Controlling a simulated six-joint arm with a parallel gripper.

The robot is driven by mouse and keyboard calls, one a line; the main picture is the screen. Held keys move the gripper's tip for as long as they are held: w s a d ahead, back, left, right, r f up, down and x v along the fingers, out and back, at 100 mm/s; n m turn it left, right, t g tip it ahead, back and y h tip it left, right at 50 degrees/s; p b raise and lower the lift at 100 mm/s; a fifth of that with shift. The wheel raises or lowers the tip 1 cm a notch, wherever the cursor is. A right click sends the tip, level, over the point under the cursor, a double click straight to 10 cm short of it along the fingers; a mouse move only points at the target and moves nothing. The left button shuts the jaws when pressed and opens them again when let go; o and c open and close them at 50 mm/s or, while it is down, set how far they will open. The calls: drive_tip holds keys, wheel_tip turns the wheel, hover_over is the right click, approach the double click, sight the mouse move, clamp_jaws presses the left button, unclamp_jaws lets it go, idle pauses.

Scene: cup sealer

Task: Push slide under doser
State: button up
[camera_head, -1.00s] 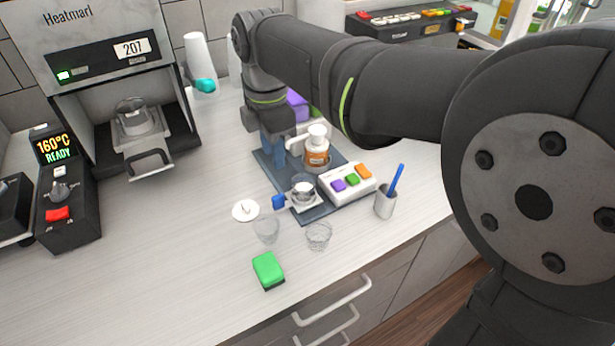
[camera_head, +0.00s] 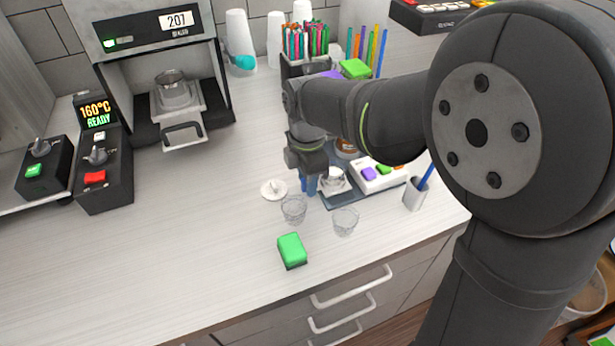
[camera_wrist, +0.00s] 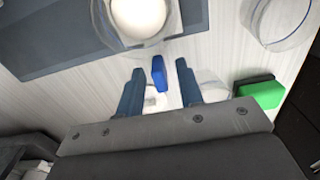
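The slide's small blue handle (camera_wrist: 158,73) lies between the fingertips of my gripper (camera_wrist: 159,67) in the wrist view. The fingers are apart, with a gap on each side of the handle. In the head view my gripper (camera_head: 310,184) points down at the left edge of the doser's base (camera_head: 345,198). A clear cup (camera_head: 333,178) stands there at the front; in the wrist view the cup (camera_wrist: 172,22) has something white and round in it. The doser's bottle (camera_head: 346,150) is mostly hidden behind my arm.
Two clear cups (camera_head: 293,210) (camera_head: 345,221), a white lid (camera_head: 274,189) and a green sponge (camera_head: 292,250) lie near the gripper. A white box with coloured buttons (camera_head: 378,178) and a holder with a blue stick (camera_head: 414,194) stand right.

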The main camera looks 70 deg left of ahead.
drive_tip(key=shift+c, duration=0.2)
clamp_jaws()
drive_tip(key=shift+a, duration=0.1)
drive_tip(key=a, duration=1.3)
drive_tip(key=shift+a, duration=0.35)
drive_tip(key=shift+o, duration=0.2)
unclamp_jaws()
